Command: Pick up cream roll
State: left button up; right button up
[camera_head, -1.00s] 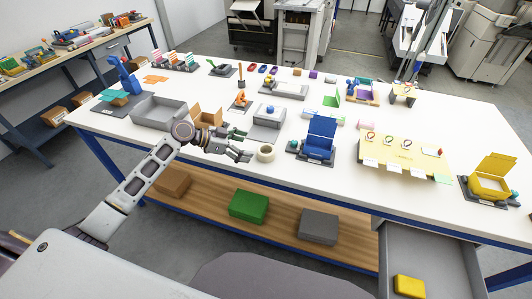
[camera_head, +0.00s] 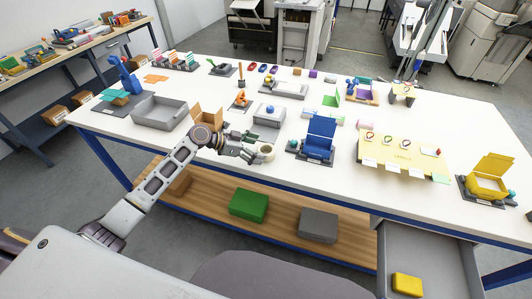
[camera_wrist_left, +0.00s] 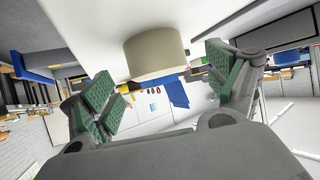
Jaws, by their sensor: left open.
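The cream roll (camera_head: 266,152) stands near the front edge of the white table, left of the blue open box. My left gripper (camera_head: 256,155) is at its left side, low near the tabletop. In the left wrist view the cream roll (camera_wrist_left: 155,54) is ahead, between and just beyond the green-padded fingers of my left gripper (camera_wrist_left: 165,88). The fingers are spread apart, with gaps on both sides of the roll. In the head view the gripper hides part of the roll's left side. My right gripper is not in view.
A blue box (camera_head: 318,138) stands right of the roll. A grey box with a blue knob (camera_head: 269,114) is behind it. A cardboard box (camera_head: 208,116) and a grey tray (camera_head: 160,112) are to the left. An open drawer (camera_head: 440,262) is at lower right.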

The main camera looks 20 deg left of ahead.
aim_at(266, 150)
pick_arm(q)
jog(key=p+x, duration=0.1)
jog(key=x, duration=0.1)
jog(key=shift+w+d, duration=0.15)
jog(key=shift+d, duration=0.2)
jog(key=shift+w+d+f, duration=0.3)
jog(key=shift+d+f, duration=0.1)
jog(key=shift+d, duration=0.1)
jog(key=c, duration=1.1)
jog(key=shift+r, duration=0.15)
jog(key=shift+r+b, duration=0.7)
jog(key=shift+r, duration=4.15)
